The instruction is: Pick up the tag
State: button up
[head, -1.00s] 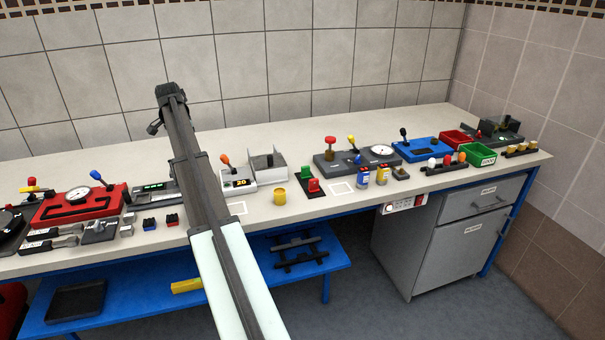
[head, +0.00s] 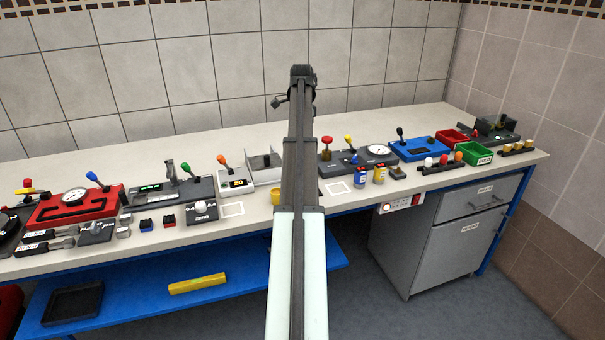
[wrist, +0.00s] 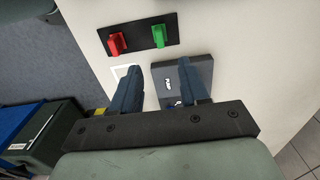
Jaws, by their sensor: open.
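I cannot tell for sure which thing is the tag. A blue piece (head: 363,173) and a yellow piece (head: 379,175), both with pale labels, stand upright on the bench in the head view. My gripper (wrist: 158,82) is open in the wrist view, its two dark blue fingers apart over the bench. A grey plate (wrist: 163,73) with a white marking lies under the right finger, which hides part of it. A small patch of yellow shows left of the left finger. In the head view my arm hides part of the bench.
A black panel (wrist: 140,35) with red and green switches lies above the fingers in the wrist view. A white square outline (head: 339,187) is marked on the bench (head: 230,125). A dark base with a red knob (head: 326,142) and a dial (head: 378,150) stands nearby.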

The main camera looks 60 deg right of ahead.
notch_tip(320, 180, down, 14)
jog(key=shift+s+r, duration=0.1)
dwell(0.8)
jog(key=shift+c, duration=0.3)
grip_shut()
